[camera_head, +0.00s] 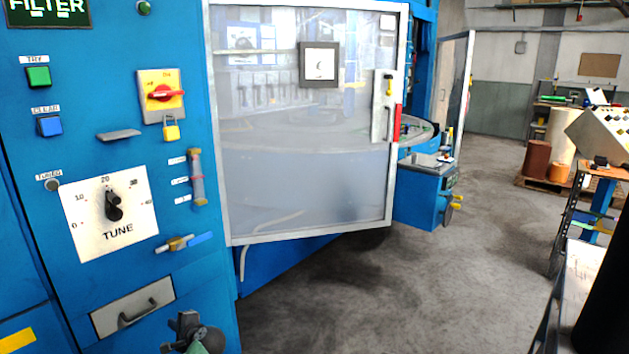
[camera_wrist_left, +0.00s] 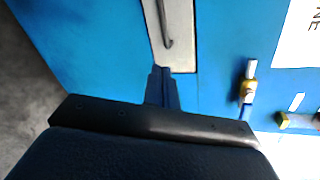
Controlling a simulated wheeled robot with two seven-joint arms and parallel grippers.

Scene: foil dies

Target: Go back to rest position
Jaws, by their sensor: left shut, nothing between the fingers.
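My left gripper (camera_head: 188,328) shows at the bottom edge of the head view, in front of the blue cabinet (camera_head: 110,140). It is shut and empty. In the left wrist view its closed fingers (camera_wrist_left: 161,88) point toward the pale drawer panel with a dark handle (camera_wrist_left: 167,30); I cannot tell the exact gap. In the head view that drawer panel (camera_head: 103,318) is up and left of the gripper. My right gripper is not in view.
The cabinet carries a TUNE dial (camera_head: 85,228), a red switch on a yellow plate (camera_head: 152,104) and a yellow-and-blue valve (camera_head: 190,243). A framed translucent door (camera_head: 300,190) stands to its right. Grey floor (camera_head: 430,290) is open in the middle; a bench (camera_head: 583,270) stands at right.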

